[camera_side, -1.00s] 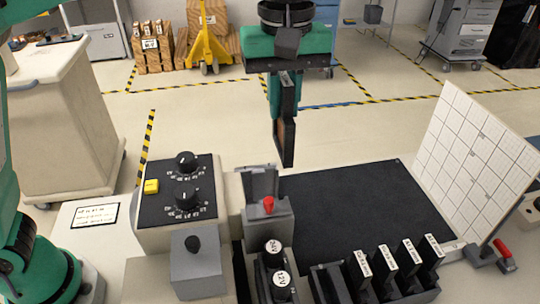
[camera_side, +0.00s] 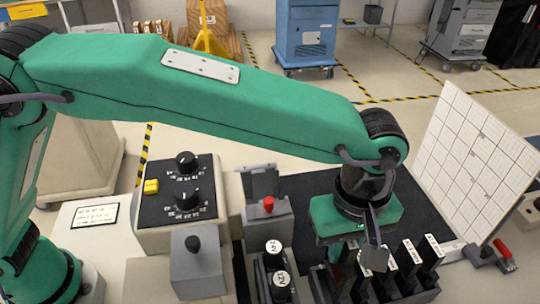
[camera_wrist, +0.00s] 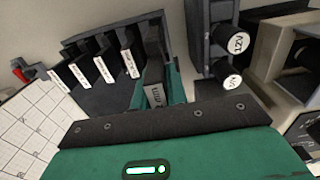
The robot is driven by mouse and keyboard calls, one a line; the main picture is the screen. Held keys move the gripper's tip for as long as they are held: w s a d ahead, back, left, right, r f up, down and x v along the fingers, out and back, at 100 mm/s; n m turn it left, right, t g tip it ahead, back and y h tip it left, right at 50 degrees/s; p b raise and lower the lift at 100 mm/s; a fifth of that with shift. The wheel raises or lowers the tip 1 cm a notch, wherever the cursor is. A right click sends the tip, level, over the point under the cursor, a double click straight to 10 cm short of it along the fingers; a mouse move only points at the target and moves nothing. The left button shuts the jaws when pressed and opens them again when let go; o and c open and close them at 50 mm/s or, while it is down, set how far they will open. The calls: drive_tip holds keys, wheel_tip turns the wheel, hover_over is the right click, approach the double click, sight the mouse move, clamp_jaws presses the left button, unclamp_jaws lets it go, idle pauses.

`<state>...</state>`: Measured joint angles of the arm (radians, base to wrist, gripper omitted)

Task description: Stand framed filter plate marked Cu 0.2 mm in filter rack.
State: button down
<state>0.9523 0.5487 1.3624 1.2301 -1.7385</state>
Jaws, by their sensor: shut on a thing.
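My gripper (camera_wrist: 158,92) points down over the left end of the filter rack. In the side view my gripper (camera_side: 352,235) hides the held plate. The dark filter rack (camera_wrist: 110,30) also shows at the front of the side view (camera_side: 320,287). The held plate is lined up beside the plates standing there, at the rack's end slot. I cannot tell whether it rests on the slot bottom.
Several labelled plates (camera_side: 430,255) stand in the rack close beside my gripper. Left of it stand the round-capped 24V and 12V parts (camera_side: 280,280). A white grid panel (camera_side: 478,160) stands at the right. A control box (camera_side: 180,195) is at the left. The dark mat behind is clear.

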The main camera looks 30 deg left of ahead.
sight(333, 278)
drive_tip(key=shift+f, duration=5)
drive_tip(key=shift+f, duration=0.15)
drive_tip(key=c, duration=1.4)
unclamp_jaws()
wheel_tip(333, 278, up, 12)
drive_tip(key=shift+r, duration=0.2)
